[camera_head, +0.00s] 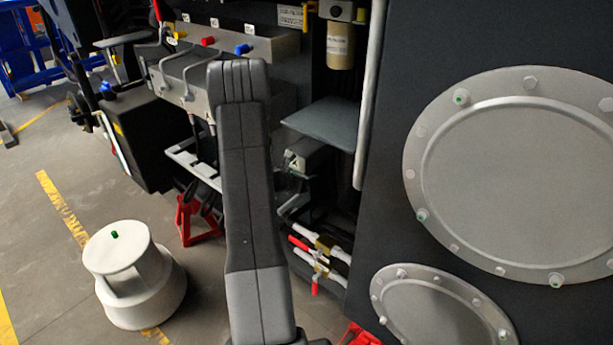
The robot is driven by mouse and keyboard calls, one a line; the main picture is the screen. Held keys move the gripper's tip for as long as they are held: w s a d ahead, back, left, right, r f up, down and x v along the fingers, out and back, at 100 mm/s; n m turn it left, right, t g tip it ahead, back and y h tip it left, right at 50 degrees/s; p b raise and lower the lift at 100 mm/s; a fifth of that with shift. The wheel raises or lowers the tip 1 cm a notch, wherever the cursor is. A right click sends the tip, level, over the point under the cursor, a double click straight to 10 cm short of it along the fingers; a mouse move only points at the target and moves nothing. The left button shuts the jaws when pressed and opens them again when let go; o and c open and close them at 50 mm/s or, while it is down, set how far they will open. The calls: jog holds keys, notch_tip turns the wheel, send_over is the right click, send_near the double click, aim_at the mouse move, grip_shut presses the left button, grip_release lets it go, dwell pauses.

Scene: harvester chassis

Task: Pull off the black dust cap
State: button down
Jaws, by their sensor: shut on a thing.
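My dark grey arm rises through the middle of the head view and hides what is behind it. My gripper is not in view; it is hidden behind the arm. I cannot make out a black dust cap for certain. A grey manifold block (262,46) at the upper middle carries a red cap (208,41) and a blue cap (242,48) beside small white labels. Part of its lower front is behind my arm.
A grey plate (330,122) juts out right of my arm. Below it are pipes with a red-handled brass valve (320,255). A dark panel with round grey covers (525,180) fills the right. A white step stool (135,275) stands lower left, near red jack stands (195,220).

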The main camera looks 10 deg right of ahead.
jog(key=shift+f+b, duration=0.3)
notch_tip(320, 180, down, 4)
jog(key=b, duration=0.5)
jog(key=shift+b, duration=0.35)
dwell(0.6)
